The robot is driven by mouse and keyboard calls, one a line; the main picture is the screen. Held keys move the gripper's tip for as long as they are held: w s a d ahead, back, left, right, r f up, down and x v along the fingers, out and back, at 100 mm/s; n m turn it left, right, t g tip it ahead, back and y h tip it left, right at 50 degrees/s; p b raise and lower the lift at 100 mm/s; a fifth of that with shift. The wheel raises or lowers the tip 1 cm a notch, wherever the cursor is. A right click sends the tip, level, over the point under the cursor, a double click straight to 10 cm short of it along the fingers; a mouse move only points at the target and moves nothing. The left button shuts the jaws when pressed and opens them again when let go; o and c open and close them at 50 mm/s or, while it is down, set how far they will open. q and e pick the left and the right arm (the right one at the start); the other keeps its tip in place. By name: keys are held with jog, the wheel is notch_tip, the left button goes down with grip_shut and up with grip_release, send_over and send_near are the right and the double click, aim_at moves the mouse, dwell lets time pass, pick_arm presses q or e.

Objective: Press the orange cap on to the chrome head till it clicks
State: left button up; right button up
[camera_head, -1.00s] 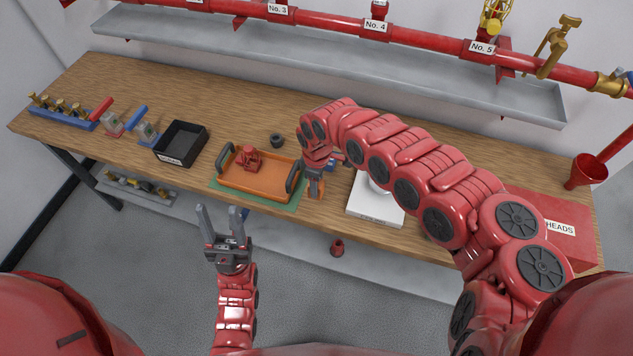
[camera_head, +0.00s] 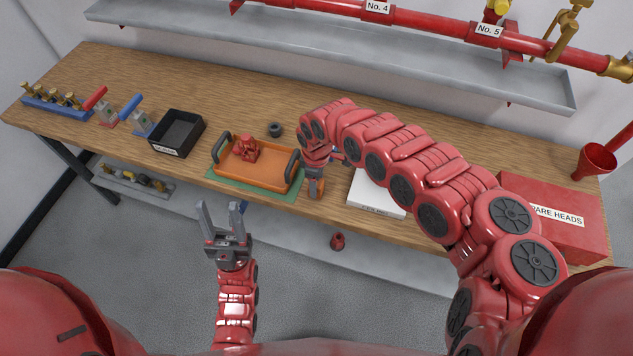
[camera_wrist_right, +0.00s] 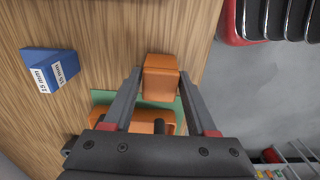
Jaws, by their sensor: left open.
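The orange cap (camera_wrist_right: 160,80) sits between the fingertips of my right gripper (camera_wrist_right: 158,74) in the right wrist view, with a finger against each side. In the head view my right gripper (camera_head: 315,182) points down by the front edge of the table, just right of the orange tray (camera_head: 254,175). My left gripper (camera_head: 223,220) is open and empty, in front of the table. I cannot make out a chrome head in either view.
The orange tray holds a red part (camera_head: 244,148) and lies on a green mat (camera_head: 225,184). A black bin (camera_head: 177,135), dark ring (camera_head: 275,130), white labelled block (camera_head: 376,196) and red box (camera_head: 560,220) stand on the wooden bench (camera_head: 240,105). A blue block (camera_wrist_right: 50,68) lies nearby.

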jog(key=o, duration=0.3)
notch_tip(320, 180, up, 8)
jog(key=p, duration=0.6)
jog(key=shift+r+p, duration=0.1)
jog(key=shift+p, duration=0.25)
dwell(0.6)
